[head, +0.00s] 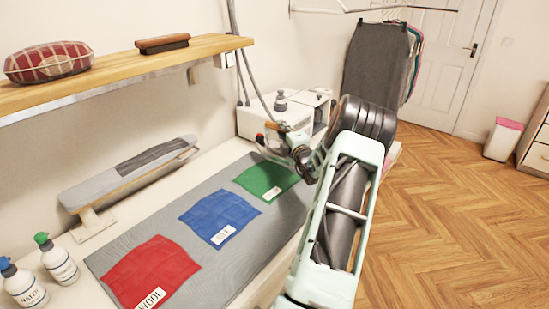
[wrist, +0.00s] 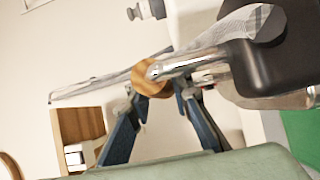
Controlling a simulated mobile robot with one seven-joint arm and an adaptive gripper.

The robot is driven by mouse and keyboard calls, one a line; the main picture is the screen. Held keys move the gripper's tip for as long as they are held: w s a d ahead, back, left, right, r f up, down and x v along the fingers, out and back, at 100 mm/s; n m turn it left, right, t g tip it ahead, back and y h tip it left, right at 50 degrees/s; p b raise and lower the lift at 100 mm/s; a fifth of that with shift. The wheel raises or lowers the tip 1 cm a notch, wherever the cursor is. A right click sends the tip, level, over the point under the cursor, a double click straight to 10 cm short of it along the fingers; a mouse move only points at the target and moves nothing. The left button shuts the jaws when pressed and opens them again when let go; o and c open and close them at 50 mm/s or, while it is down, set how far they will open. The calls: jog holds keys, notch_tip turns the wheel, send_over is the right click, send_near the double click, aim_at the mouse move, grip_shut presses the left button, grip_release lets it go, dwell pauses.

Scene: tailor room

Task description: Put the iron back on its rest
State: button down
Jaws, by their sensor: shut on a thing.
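My gripper (wrist: 158,92) is shut on the iron's wooden handle (wrist: 152,77), whose round end faces the wrist camera. The iron's metal bracket (wrist: 190,62) and dark body (wrist: 275,55) show at the right of the wrist view, with a grey woven hose beside them. In the head view my gripper (head: 285,138) is at the far end of the mat, in front of a white steam station (head: 262,124). The iron is mostly hidden there by my wrist. I cannot tell whether the iron touches its rest, which I cannot make out clearly.
A grey mat (head: 110,262) carries a red cloth (head: 150,272), a blue cloth (head: 219,212) and a green cloth (head: 266,178). A sleeve board (head: 130,172) and two spray bottles (head: 57,262) stand at left. A wooden shelf (head: 130,70) overhangs the table. Open floor lies right.

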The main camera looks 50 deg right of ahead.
jog(key=w+a+f+n+t+y+p, duration=0.1)
jog(key=w+a+n+y, duration=0.2)
jog(key=a, duration=0.7)
jog(key=w+a+f+n+y+p, duration=0.15)
jog(key=a+y, duration=0.35)
jog(key=a, duration=0.5)
jog(key=w+a+f+n+t+y, duration=0.15)
jog(key=a+n+y, duration=0.25)
jog(key=a, duration=0.6)
jog(key=s+a+n+g+y, duration=0.2)
jog(key=s+a+y, duration=0.1)
jog(key=a, duration=0.6)
jog(key=s+a+n+g+y+p, duration=0.1)
jog(key=s+a+n+g+y, duration=0.2)
jog(key=a, duration=0.7)
jog(key=s+a+n+g+y+p, duration=0.1)
jog(key=s+a+n+g+y, duration=0.1)
jog(key=s+a+y, duration=0.3)
jog(key=a+r+n, duration=0.1)
jog(key=a, duration=0.3)
jog(key=shift+a+g, duration=0.35)
jog(key=shift+a, duration=0.05)
jog(key=shift+d, duration=0.35)
